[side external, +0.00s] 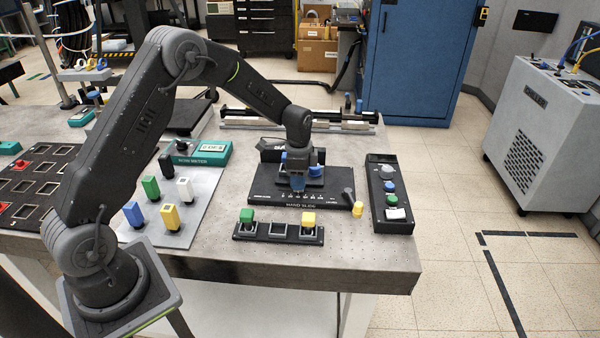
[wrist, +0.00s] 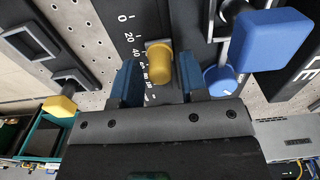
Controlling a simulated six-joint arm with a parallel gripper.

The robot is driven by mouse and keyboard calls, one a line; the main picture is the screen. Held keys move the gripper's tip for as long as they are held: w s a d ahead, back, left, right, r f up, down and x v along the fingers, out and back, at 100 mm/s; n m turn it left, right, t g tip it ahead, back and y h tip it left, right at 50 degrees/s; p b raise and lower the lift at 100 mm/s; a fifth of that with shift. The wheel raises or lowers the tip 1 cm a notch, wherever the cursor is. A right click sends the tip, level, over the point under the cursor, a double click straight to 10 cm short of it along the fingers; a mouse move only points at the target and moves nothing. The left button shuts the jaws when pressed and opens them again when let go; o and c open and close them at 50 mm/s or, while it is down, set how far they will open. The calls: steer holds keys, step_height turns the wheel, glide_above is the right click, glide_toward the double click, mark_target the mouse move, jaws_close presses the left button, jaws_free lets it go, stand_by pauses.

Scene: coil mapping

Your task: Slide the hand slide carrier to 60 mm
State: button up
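The hand slide (side external: 265,196) is a black panel with a white scale on the table, and it also shows in the wrist view (wrist: 110,130). In the wrist view, a yellow knob (wrist: 160,66) on a small block, apparently the carrier's handle, stands beside the scale near the 40 and the smaller-looking marks below it. I cannot read its exact position. My gripper (side external: 298,188) is over the panel, with its blue fingers on either side of the knob in the wrist view (wrist: 160,85). Gaps show between knob and fingers. In the side view my gripper hides the knob.
A blue block (wrist: 268,42) and a round blue knob (wrist: 220,80) stand close beside my fingers. A strip with green and yellow blocks (side external: 262,231) lies in front. A black control box (side external: 377,172) stands right.

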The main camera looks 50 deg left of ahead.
steer(key=c, duration=0.6)
steer(key=shift+w+d, duration=0.7)
steer(key=shift+w, duration=0.05)
steer(key=shift+r, duration=0.1)
stand_by(0.7)
steer(key=o, duration=0.7)
step_height(320, 180, up, 7)
steer(key=shift+f, duration=0.1)
stand_by(0.6)
